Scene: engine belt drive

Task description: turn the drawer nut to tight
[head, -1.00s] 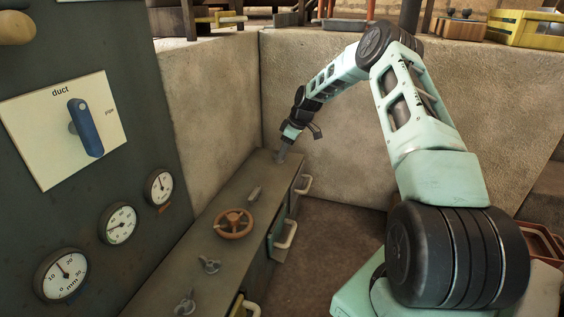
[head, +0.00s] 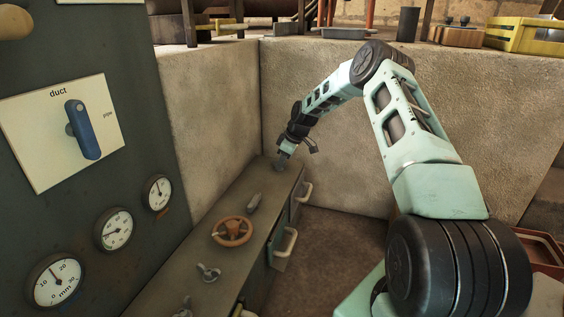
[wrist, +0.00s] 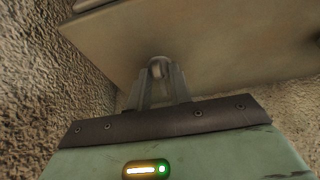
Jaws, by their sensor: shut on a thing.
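My gripper (head: 281,164) points down at the far end of the grey bench top, near the concrete wall's corner. In the wrist view its fingers (wrist: 158,85) are shut on a small rounded grey piece (wrist: 157,69), which looks to be the drawer nut. Most of the nut is hidden between the fingers, and its turn angle cannot be read. The bench surface (wrist: 215,40) lies just beyond it.
On the bench stand a small grey handle (head: 253,202), an orange handwheel (head: 232,231) and a wing nut (head: 208,272). Drawer handles (head: 289,243) stick out on the bench's right side. A dark panel with gauges (head: 114,230) and a duct lever (head: 82,130) is on the left.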

